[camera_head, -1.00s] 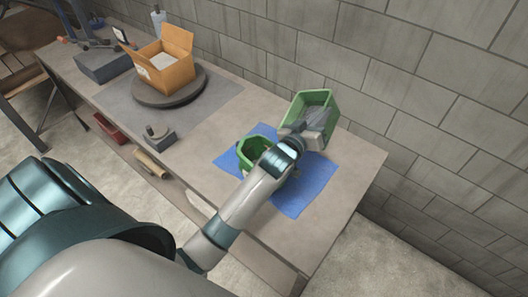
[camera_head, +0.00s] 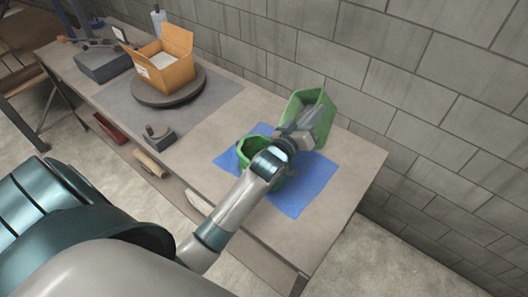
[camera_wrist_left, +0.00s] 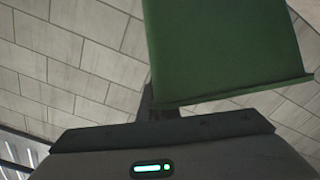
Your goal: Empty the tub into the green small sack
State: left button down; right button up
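The green tub (camera_head: 318,108) is at the right part of the bench, above or at the blue mat's far edge, and looks tilted. My left gripper (camera_head: 298,132) is at the tub's near side and appears shut on its wall; the gripper body hides part of the tub. In the left wrist view the tub (camera_wrist_left: 225,50) fills the upper right, close beyond a dark finger (camera_wrist_left: 157,104). The green small sack (camera_head: 250,150) stands open on the blue mat, just left of my left wrist, which hides part of it. The tub's contents cannot be made out. My right gripper is out of view.
The blue mat (camera_head: 312,190) lies on the bench (camera_head: 345,165). An open cardboard box (camera_head: 168,72) stands on a round turntable (camera_head: 190,90) at the back left. A grey block-like object (camera_head: 160,136) is near the front edge. A block wall rises behind.

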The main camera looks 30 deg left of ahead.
pick_arm(q)
jog(key=shift+s+a+r, duration=0.1)
jog(key=shift+s+a, duration=0.05)
jog(key=shift+a, duration=0.1)
jog(key=s+a+r+n+t+y+b, duration=0.1)
jog(key=s+a+r+n+t+b, duration=0.1)
jog(key=a+n+b, duration=0.3)
jog(key=shift+s+a+r+n+t+y+b, duration=0.15)
jog(key=shift+s+r+n+t+y+b, duration=0.35)
jog(key=shift+b, duration=1.6)
dwell(0.7)
jog(key=shift+d+f, duration=0.15)
jog(key=shift+d, duration=0.05)
jog(key=shift+d+f+m+h, duration=0.1)
jog(key=shift+d+m+h, duration=0.1)
jog(key=shift+m+h, duration=0.15)
jog(key=shift+w+p, duration=0.1)
jog(key=shift+p, duration=0.2)
